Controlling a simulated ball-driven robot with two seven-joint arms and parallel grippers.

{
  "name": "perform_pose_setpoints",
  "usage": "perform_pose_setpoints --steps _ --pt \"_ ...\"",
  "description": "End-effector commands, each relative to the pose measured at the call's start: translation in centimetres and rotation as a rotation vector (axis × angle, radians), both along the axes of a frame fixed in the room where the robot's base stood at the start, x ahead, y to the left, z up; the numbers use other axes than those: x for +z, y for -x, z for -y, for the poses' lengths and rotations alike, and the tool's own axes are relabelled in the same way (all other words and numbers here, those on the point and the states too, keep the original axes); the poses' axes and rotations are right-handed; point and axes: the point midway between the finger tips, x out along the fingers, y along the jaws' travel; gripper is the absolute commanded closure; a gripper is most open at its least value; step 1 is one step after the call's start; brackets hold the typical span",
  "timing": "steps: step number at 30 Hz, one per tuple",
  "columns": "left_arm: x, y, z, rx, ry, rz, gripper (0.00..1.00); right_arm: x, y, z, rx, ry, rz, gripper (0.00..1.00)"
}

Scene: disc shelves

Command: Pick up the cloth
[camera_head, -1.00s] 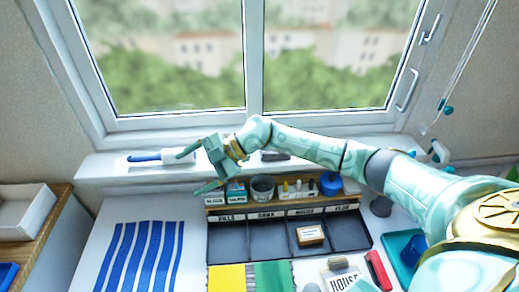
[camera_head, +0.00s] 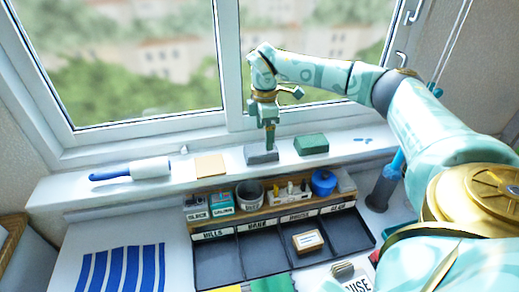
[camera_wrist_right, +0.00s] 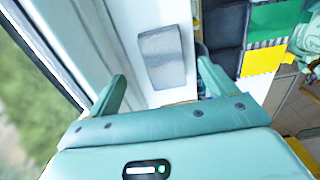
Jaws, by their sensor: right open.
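A grey folded piece that looks like the cloth (camera_head: 261,154) lies flat on the white windowsill. It shows in the right wrist view as a grey rectangle (camera_wrist_right: 162,57), ahead of the fingers and between their lines. My right gripper (camera_head: 270,146) points down just above it in the head view; the exact gap is hard to judge. In the right wrist view my right gripper (camera_wrist_right: 163,82) is open with nothing between its fingers. My left gripper is not in view.
On the sill lie a blue-handled roller (camera_head: 130,170), a tan square (camera_head: 210,165) and a green block (camera_head: 311,144). The window frame (camera_head: 150,130) rises close behind. Below stand a labelled tray (camera_head: 215,262), a blue pot (camera_head: 324,181) and a blue-striped mat (camera_head: 120,270).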

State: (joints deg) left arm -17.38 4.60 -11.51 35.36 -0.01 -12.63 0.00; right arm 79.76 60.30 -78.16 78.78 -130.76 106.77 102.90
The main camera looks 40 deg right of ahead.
Motion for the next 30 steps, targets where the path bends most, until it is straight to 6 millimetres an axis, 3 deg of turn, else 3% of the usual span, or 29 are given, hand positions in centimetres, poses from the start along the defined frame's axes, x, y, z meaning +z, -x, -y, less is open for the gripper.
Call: perform_pose_setpoints --steps 5,13,22,23,27,30 --pt "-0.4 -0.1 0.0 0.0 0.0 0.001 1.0 -1.5 0.0 -0.2 0.002 -0.001 0.0 0.15" --pt "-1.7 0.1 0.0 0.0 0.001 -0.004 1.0 -5.6 -0.2 -1.2 0.002 0.0 -0.001 0.15" --pt "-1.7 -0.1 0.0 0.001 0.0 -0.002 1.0 -6.1 -0.2 -1.2 0.002 -0.001 0.002 0.15" --pt "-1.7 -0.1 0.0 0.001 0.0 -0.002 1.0 -6.1 -0.2 -1.2 0.002 -0.001 0.002 0.21" --pt "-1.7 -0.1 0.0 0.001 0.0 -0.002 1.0 -6.1 -0.2 -1.2 0.002 -0.001 0.002 0.6" --pt "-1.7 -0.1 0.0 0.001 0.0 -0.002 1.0 -6.1 -0.2 -1.2 0.002 -0.001 0.002 0.64"
